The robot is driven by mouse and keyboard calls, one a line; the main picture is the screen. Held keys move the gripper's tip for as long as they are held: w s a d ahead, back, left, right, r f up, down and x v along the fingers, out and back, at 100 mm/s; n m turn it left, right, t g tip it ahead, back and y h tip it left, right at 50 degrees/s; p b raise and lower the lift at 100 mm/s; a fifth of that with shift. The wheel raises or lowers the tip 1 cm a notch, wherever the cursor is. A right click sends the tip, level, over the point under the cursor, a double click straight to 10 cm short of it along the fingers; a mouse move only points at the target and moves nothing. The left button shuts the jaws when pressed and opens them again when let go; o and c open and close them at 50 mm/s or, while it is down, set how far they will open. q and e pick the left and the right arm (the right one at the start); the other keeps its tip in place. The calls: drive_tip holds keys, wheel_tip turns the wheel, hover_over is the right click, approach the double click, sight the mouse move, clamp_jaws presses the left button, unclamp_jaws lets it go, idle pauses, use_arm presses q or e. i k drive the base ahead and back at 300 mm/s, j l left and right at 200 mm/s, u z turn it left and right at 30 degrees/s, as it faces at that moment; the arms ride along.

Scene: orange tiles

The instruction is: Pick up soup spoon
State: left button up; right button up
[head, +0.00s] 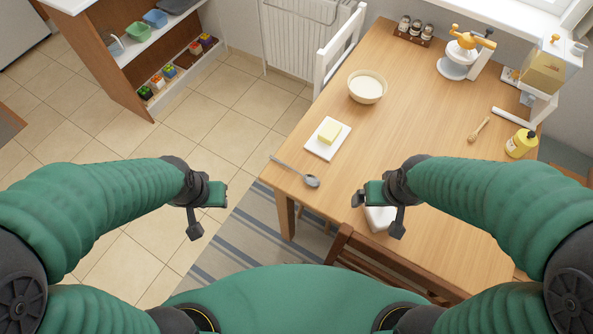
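A metal soup spoon (295,171) lies at the left front corner of the wooden table (415,125). Its bowl end rests on the table top and its handle points up-left, with the tip at or just past the table edge. My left gripper (206,212) is in the air over the floor, left of the table and apart from the spoon. My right gripper (379,210) is over the table's front part, right of the spoon and not touching it. Neither gripper shows anything held. The gap between the fingers cannot be made out clearly on either.
Butter (330,132) on a white board (319,149) lies behind the spoon, with a cream bowl (367,87) farther back. A white object (380,218) is partly hidden below my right gripper. A brown chair (385,265) stands at the front edge, a white chair (337,50) at the left.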

sight(311, 180)
drive_tip(key=j+z, duration=0.3)
drive_tip(key=j, duration=0.4)
drive_tip(key=k+j+z, duration=0.1)
drive_tip(key=j+z, duration=0.15)
drive_tip(key=j, duration=0.45)
drive_tip(key=i+j+z, duration=0.55)
drive_tip(key=i+j, duration=0.1)
